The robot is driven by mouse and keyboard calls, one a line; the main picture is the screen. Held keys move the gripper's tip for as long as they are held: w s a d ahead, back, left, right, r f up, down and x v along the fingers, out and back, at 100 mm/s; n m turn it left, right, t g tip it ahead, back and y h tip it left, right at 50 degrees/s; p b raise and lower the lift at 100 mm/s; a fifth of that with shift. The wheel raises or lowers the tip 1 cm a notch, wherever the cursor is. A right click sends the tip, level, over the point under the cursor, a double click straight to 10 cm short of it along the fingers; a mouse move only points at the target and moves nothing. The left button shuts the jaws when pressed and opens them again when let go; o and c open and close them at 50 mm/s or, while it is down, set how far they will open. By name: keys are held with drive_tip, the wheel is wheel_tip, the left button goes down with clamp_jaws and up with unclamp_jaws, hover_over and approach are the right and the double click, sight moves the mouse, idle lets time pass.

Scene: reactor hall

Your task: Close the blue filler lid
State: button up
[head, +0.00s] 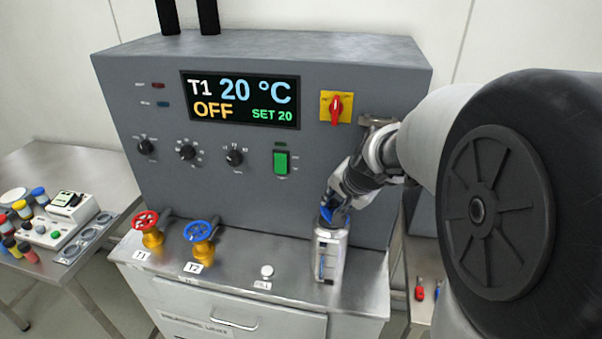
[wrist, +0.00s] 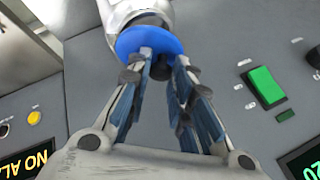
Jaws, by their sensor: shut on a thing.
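The blue filler lid (head: 338,215) is at the top of a silver-white canister (head: 329,255) on the right of the steel bench. In the wrist view the round blue lid (wrist: 150,41) lies at the fingertips, with the canister's pale body (wrist: 135,10) beyond it. My gripper (head: 339,201) comes down from the upper right; in the wrist view its fingers (wrist: 160,68) are shut on the lid, around its dark middle part. The fingers partly hide the lid, and I cannot tell how fully it sits on the canister.
A grey control cabinet (head: 265,175) stands close behind, with a green switch (head: 281,162) and a red-yellow rotary switch (head: 336,107). A red valve (head: 147,225) and a blue valve (head: 200,235) stand left on the bench. A small white knob (head: 267,271) is nearer the canister.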

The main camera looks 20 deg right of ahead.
sight(325, 207)
clamp_jaws()
drive_tip(key=shift+w+a+g+p, duration=0.1)
drive_tip(key=shift+a+g+p, duration=0.15)
drive_tip(key=shift+p, duration=1.2)
drive_tip(key=shift+w+a+f+h+p, duration=0.15)
drive_tip(key=shift+w+h+p, duration=0.05)
drive_tip(key=shift+h+p, duration=0.3)
drive_tip(key=b, duration=0.1)
drive_tip(key=f+g+h+b, duration=0.1)
drive_tip(key=b, duration=0.1)
drive_tip(key=shift+w+a+f+n, duration=0.15)
drive_tip(key=shift+w+a+n, duration=0.15)
drive_tip(key=shift+n, duration=0.1)
drive_tip(key=b, duration=0.2)
drive_tip(key=h+b, duration=0.1)
drive_tip(key=b, duration=0.1)
drive_tip(key=shift+w+a+f+g, duration=0.1)
drive_tip(key=shift+a+f+g, duration=0.15)
drive_tip(key=shift+g, duration=0.1)
drive_tip(key=shift+w+a+f+n+g+h+b, duration=0.25)
drive_tip(key=shift+n+h+b, duration=0.2)
drive_tip(key=shift+b, duration=0.65)
drive_tip(key=shift+s+g+h, duration=0.1)
drive_tip(key=shift+g+h, duration=0.15)
